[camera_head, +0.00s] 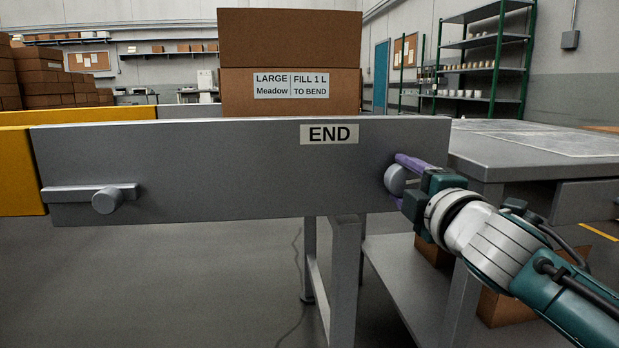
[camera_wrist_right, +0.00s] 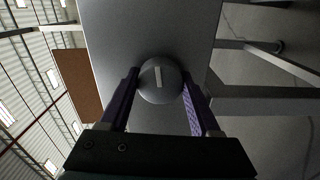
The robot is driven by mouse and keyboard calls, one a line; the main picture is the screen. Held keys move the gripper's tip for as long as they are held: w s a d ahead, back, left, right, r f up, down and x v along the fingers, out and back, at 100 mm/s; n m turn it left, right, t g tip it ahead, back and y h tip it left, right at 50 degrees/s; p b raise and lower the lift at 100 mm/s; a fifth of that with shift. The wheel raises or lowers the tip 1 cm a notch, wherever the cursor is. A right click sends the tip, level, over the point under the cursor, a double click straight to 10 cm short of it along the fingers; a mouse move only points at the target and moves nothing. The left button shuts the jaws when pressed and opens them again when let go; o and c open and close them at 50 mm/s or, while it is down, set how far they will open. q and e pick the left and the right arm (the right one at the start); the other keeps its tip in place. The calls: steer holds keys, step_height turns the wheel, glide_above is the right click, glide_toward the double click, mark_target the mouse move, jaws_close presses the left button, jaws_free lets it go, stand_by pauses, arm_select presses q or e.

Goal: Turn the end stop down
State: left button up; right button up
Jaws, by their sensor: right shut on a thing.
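The end stop (camera_head: 230,185) is a long grey plate with an END label (camera_head: 329,134), standing on edge across the head view and roughly level. A round grey knob (camera_head: 396,180) sits at its right end; it also shows in the right wrist view (camera_wrist_right: 160,80), with a pale line mark on its face. My right gripper (camera_head: 405,178) is shut on this knob, one purple finger on each side. A second round knob (camera_head: 106,201) with a flat bar is at the plate's lower left. My left gripper is not in view.
Two stacked brown boxes (camera_head: 290,90) stand behind the plate, the lower one labelled. A yellow rail (camera_head: 18,170) is at the left. A grey table (camera_head: 540,150) lies behind my right arm, with boxes below. The floor in front of the plate is clear.

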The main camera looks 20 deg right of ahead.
steer(key=shift+m, duration=0.7)
steer(key=o, duration=1.4)
steer(key=shift+s+a+r+p, duration=0.1)
steer(key=shift+s+a+p, duration=0.05)
steer(key=shift+s+p, duration=0.25)
steer(key=p+v, duration=0.2)
steer(key=v, duration=0.7)
steer(key=shift+p, duration=0.35)
